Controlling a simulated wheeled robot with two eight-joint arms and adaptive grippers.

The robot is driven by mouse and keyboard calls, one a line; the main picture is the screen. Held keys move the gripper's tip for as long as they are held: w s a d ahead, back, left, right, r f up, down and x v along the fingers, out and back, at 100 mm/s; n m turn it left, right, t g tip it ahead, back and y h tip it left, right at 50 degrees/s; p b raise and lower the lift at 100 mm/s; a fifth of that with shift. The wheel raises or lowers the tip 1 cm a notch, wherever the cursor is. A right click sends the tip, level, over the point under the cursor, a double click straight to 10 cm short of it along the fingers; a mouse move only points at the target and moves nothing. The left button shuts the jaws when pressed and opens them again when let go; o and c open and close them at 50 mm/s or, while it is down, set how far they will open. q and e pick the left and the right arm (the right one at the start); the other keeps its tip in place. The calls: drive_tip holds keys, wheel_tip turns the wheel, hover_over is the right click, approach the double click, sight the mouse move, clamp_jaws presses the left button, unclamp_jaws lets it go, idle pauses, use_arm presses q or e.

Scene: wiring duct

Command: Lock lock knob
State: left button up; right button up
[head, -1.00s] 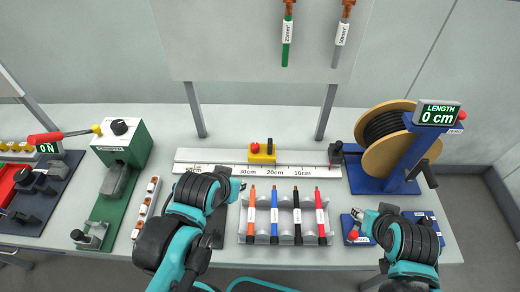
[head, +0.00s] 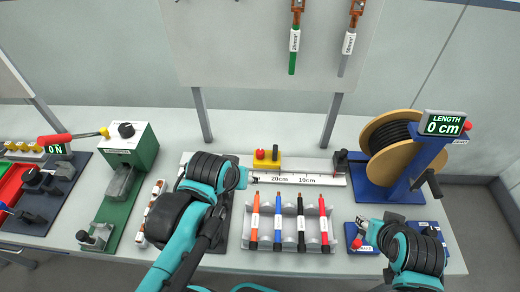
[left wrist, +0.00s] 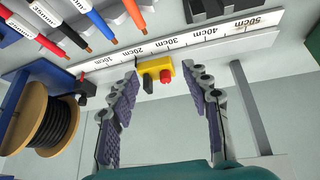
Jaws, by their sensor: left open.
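A yellow slider block (head: 267,163) sits on the white ruler rail (head: 310,179). It carries a red knob (head: 260,154) and a black upright piece (head: 275,152); I cannot tell which is the lock knob. My left gripper (head: 249,178) is just in front of and left of the block in the head view. In the left wrist view its open fingers (left wrist: 170,88) are apart and empty. The yellow block (left wrist: 153,68) and red knob (left wrist: 166,99) show between and beyond the fingertips, with no clear contact. My right gripper (head: 366,228) is over a blue block at front right; its opening is unclear.
A holder (head: 290,238) with several coloured cables stands in front of the rail. A cable spool (head: 393,147) with a display reading 0 cm (head: 443,123) stands at right. A green device (head: 130,170) stands at left. The table behind the rail is mostly clear.

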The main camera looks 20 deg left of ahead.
use_arm(q)
drive_tip(key=w+r+n+g+p, duration=0.25)
drive_tip(key=w+n, duration=0.25)
drive_tip(key=w, duration=0.5)
drive_tip(key=n+g, duration=0.3)
drive_tip(key=n, duration=0.2)
approach(260, 151)
drive_tip(key=shift+f+p, duration=0.35)
drive_tip(key=shift+p, duration=0.05)
drive_tip(key=shift+w+f+g, duration=0.3)
drive_tip(key=shift+f+g, duration=0.05)
drive_tip(key=shift+f, duration=0.2)
wheel_tip(260, 151, down, 7)
drive_tip(key=shift+f+b, duration=0.25)
drive_tip(key=shift+b, duration=0.8)
clamp_jaws()
